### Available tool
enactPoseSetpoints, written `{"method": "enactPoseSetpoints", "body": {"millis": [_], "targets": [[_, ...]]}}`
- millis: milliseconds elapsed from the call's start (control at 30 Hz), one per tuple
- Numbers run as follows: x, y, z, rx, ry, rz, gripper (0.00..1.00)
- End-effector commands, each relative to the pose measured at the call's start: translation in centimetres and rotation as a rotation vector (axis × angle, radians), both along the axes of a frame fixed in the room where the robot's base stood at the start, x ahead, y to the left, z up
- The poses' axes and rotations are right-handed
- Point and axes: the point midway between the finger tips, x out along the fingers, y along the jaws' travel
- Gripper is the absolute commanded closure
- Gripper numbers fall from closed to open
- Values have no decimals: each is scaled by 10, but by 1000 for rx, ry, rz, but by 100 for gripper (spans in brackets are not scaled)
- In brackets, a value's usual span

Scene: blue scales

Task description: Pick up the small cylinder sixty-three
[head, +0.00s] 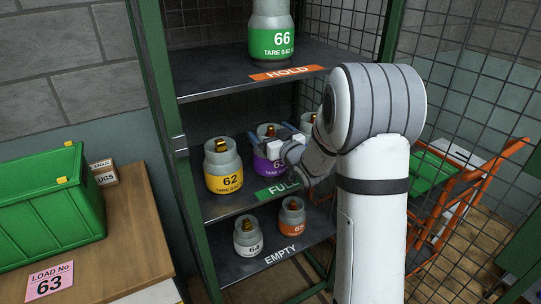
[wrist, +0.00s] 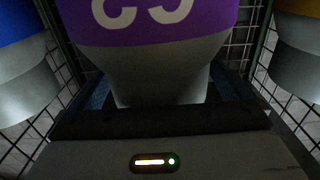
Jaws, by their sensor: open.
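A small grey cylinder with a purple band (head: 262,164) stands on the middle shelf, labelled FULL. In the head view its number starts with 6, and my gripper partly covers the rest. It also fills the top of the wrist view, inverted, with its purple band (wrist: 150,22) and grey collar (wrist: 160,75); its digits are cut off. My gripper (head: 270,133) is open at the collar height of this cylinder. In the wrist view the dark blue fingers of my gripper (wrist: 160,95) lie one on each side of the collar. Contact cannot be told.
Yellow cylinder 62 (head: 223,168) stands close on the left. Another cylinder, partly hidden, stands right; a blue one (wrist: 22,75) shows in the wrist view. Green 66 (head: 271,35) is on the shelf above, white 64 (head: 248,237) and an orange one (head: 292,218) below. A card (head: 49,282) reads 63.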

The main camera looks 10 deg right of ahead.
Motion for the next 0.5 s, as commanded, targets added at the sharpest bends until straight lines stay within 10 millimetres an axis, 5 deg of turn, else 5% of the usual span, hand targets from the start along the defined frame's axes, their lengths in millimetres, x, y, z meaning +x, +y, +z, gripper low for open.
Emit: {"method": "enactPoseSetpoints", "body": {"millis": [100, 500], "targets": [[0, 0, 0, 0, 0, -1, 2], [-1, -1, 0, 0, 0, -1, 34]]}}
